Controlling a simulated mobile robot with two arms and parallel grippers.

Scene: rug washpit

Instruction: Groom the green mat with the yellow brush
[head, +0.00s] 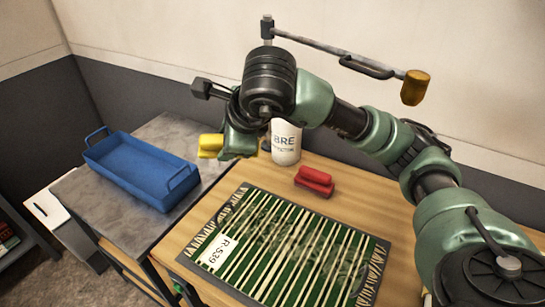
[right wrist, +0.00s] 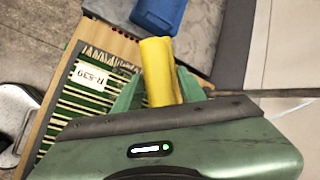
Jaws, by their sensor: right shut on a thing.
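The green mat (head: 270,262) lies flat on the wooden table, with cream stripes, dark patterned end borders and a white label reading R-539 at its left. Darker curly marks show over much of its green. It also shows in the right wrist view (right wrist: 85,103). My right gripper (head: 228,145) is shut on the yellow brush (head: 210,146) and holds it in the air beyond the mat's far left corner, apart from the mat. In the right wrist view the brush (right wrist: 157,72) stands out between the fingers; its bristles cannot be made out. My left gripper is not in view.
A red brush-like block (head: 315,181) sits on the table behind the mat. A white labelled container (head: 286,146) stands further back. A blue tray (head: 150,189) rests on the grey counter at left. A wall-mounted boom (head: 325,47) with an orange end hangs above.

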